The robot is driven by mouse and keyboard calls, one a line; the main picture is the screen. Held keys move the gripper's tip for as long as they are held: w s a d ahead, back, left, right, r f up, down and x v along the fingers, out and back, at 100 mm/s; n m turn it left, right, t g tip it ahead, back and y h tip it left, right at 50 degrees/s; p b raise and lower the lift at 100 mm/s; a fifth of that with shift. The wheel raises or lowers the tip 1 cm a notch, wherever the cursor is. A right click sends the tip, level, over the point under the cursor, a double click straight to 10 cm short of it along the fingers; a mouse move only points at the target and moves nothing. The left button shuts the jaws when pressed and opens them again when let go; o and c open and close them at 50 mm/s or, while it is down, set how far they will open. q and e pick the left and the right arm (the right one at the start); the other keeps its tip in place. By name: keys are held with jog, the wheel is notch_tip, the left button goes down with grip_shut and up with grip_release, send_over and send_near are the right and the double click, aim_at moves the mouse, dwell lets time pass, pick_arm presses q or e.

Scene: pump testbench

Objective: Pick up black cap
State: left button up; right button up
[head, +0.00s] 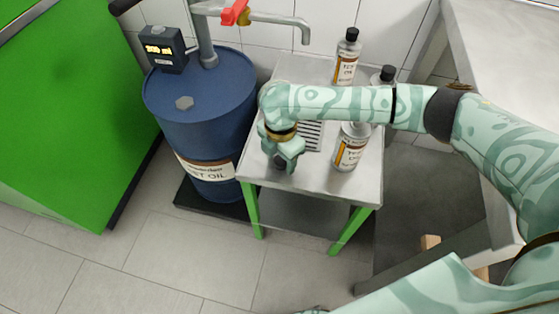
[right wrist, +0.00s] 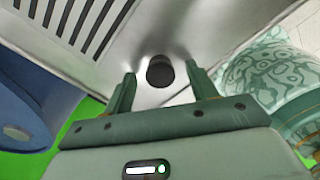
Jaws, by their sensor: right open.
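A small round black cap (right wrist: 160,72) lies on the metal table top, near a slotted grate. In the right wrist view it sits between the tips of my right gripper's two fingers, with a gap on each side. My right gripper (right wrist: 160,78) is open and points down at the table; it also shows in the head view (head: 283,160). There a dark bit of the cap (head: 279,163) shows just below the fingers, mostly hidden by them. My left gripper is not in view.
Two black-capped bottles (head: 347,58) (head: 387,74) stand behind the arm. A blue oil drum (head: 205,110) is left of the table (head: 315,180). The table's front left edge is close to the gripper.

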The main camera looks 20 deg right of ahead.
jog(key=c, duration=1.1)
jog(key=shift+o, duration=0.2)
jog(key=shift+r, duration=0.1)
